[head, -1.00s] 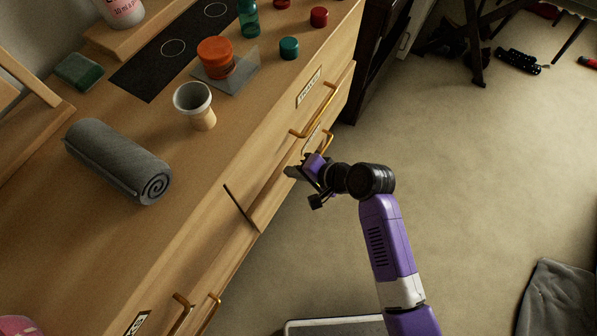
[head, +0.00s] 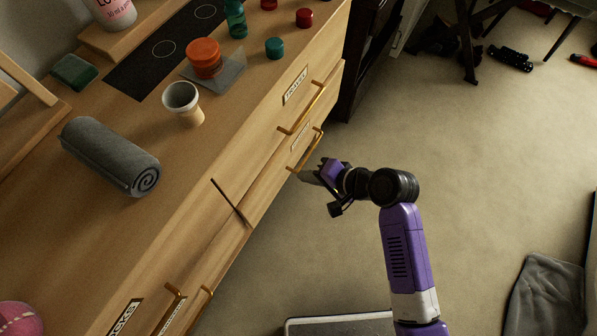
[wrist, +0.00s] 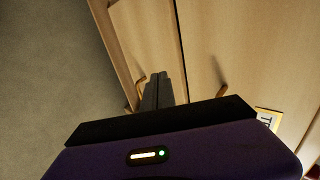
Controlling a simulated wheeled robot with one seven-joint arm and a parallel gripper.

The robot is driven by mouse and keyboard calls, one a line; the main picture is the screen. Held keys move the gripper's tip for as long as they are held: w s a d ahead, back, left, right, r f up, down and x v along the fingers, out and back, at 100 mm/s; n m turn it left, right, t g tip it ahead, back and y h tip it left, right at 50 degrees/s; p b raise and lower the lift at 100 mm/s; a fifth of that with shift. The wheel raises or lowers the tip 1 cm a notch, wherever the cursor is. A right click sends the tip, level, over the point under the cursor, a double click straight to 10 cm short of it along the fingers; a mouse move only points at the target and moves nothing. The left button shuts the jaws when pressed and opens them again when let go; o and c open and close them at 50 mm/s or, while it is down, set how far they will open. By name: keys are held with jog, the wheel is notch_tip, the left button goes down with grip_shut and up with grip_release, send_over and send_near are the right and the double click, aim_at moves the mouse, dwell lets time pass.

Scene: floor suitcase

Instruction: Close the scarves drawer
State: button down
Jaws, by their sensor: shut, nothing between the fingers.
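The wooden dresser has a right-hand top drawer (head: 293,97) labelled TRAVEL, with a gold bar handle. Below it is another drawer (head: 262,203) with a gold handle (head: 306,151); its label (head: 299,137) is too small to read, so I cannot confirm it is the scarves drawer. I cannot tell whether its front is fully flush. My gripper (head: 306,177) is shut and empty, just outside this lower front near its handle. In the wrist view the shut fingers (wrist: 157,92) point toward the drawer fronts, with a handle (wrist: 138,88) beside them.
The left top drawer (head: 125,318) reads SOCKS. A grey-rimmed case (head: 340,325) lies on the floor below my arm. Carpet to the right is mostly clear.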

jog(key=v, duration=0.4)
jog(key=m+t+y+b, duration=0.5)
jog(key=m+y+b, duration=0.2)
jog(key=m+b, duration=0.9)
send_near(274, 165)
jog(key=shift+m, duration=0.9)
jog(key=x, duration=0.5)
jog(key=shift+w+a, duration=0.2)
jog(key=shift+a, duration=0.15)
jog(key=shift+w+a+r, duration=0.1)
jog(key=shift+w+a, duration=0.2)
jog(key=shift+a, duration=0.1)
